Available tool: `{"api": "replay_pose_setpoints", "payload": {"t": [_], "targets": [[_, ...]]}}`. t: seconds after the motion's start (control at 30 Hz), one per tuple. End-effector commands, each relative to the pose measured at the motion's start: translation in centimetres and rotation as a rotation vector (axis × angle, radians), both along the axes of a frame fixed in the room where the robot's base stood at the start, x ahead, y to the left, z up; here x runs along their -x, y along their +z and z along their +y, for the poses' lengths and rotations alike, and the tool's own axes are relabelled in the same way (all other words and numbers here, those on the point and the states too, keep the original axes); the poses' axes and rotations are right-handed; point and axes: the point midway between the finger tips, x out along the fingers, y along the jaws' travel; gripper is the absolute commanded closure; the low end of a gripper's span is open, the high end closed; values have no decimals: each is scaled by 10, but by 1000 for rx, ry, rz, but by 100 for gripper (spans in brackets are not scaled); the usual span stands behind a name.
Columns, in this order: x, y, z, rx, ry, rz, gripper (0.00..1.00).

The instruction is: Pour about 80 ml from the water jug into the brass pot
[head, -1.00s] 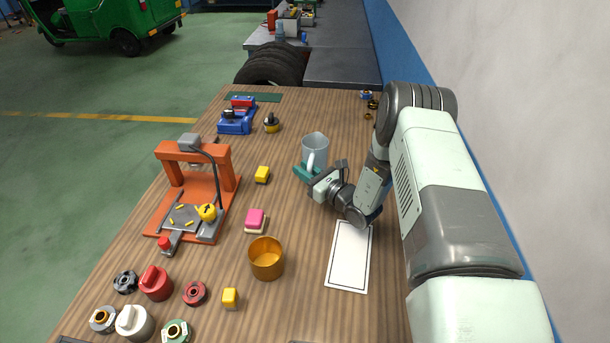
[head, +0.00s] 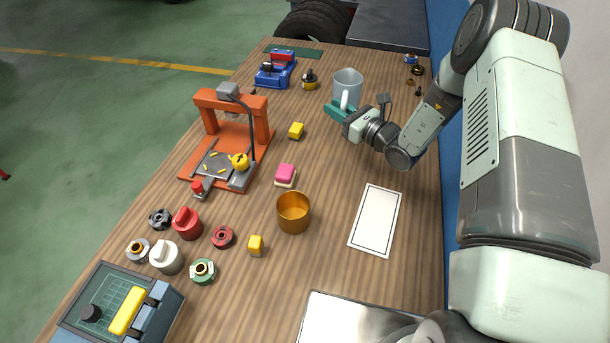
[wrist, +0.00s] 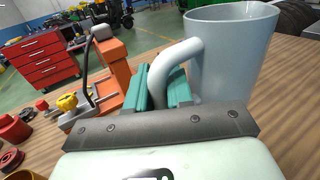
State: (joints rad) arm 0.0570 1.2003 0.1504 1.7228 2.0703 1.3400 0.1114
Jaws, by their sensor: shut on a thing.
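The water jug (head: 349,84) is a pale grey-blue, open-topped vessel with a white handle, toward the far right part of the table. It looks upright; I cannot tell whether its base touches the table. My gripper (head: 341,110) is shut on the jug's handle, with its teal fingers on either side of it. The wrist view shows the jug (wrist: 235,60) close up, with the handle between the fingers (wrist: 168,92). The water inside is not visible. The brass pot (head: 293,214) stands upright and open in the middle of the table, nearer the head camera than the jug.
A white bordered card (head: 376,220) lies right of the pot. An orange frame fixture (head: 232,135) stands to the left. Several knobs and caps (head: 187,223) lie front left.

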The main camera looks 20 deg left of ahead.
Motion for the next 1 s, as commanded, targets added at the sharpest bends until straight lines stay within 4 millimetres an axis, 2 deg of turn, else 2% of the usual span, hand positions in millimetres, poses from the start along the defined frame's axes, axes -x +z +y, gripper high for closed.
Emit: {"api": "replay_pose_setpoints", "payload": {"t": [0.23, 0.47, 0.67, 0.8, 1.0], "targets": [[34, -1, 13, 1, 333, -3, 100], [77, -20, 2, 0, 673, -2, 100], [114, -45, -25, -1, 972, -1, 100], [136, -63, -51, -1, 1163, -2, 100], [154, -81, -84, -3, 1350, -2, 100]]}}
